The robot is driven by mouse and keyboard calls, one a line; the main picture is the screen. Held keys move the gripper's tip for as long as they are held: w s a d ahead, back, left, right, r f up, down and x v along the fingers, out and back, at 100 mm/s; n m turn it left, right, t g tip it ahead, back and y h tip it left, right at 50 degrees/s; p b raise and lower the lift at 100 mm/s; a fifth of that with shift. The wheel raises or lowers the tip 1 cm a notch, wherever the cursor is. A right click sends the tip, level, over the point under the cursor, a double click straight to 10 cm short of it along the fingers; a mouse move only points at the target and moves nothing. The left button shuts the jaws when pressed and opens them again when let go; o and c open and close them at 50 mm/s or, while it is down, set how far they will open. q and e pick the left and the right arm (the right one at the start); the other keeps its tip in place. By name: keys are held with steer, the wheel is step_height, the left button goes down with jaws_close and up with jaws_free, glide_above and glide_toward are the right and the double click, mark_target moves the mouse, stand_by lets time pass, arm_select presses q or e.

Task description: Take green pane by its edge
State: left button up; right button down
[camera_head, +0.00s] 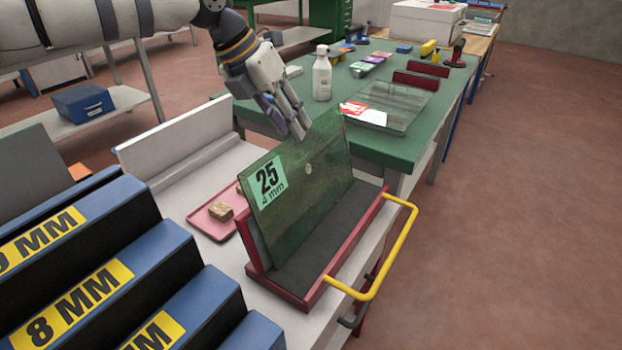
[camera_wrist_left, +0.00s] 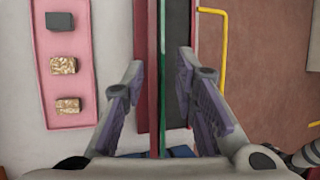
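The green pane (camera_head: 305,185) leans upright in a red rack (camera_head: 345,252) with a dark base; a label reads "25 4 mm". In the left wrist view the pane (camera_wrist_left: 162,60) shows edge-on as a thin green line. My left gripper (camera_head: 298,130) is at the pane's top edge in the head view. In the left wrist view its fingers (camera_wrist_left: 158,75) are spread, one on each side of the pane, with gaps between them and the glass. The head view cannot tell how deep the fingers reach past the edge. My right gripper is not in view.
A yellow handle (camera_head: 408,230) sticks out at the rack's right. A pink tray (camera_head: 205,222) with small blocks lies left of the pane. Blue stepped racks (camera_head: 130,300) fill the lower left. A green table (camera_head: 390,150) behind holds a white bottle (camera_head: 322,75) and a glass sheet.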

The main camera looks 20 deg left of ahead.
arm_select(q)
steer(key=x, duration=0.4)
steer(key=shift+s+d+f, duration=0.1)
steer(key=shift+s+d, duration=0.05)
steer(key=shift+s, duration=0.05)
jaws_close()
steer(key=shift+w, duration=0.1)
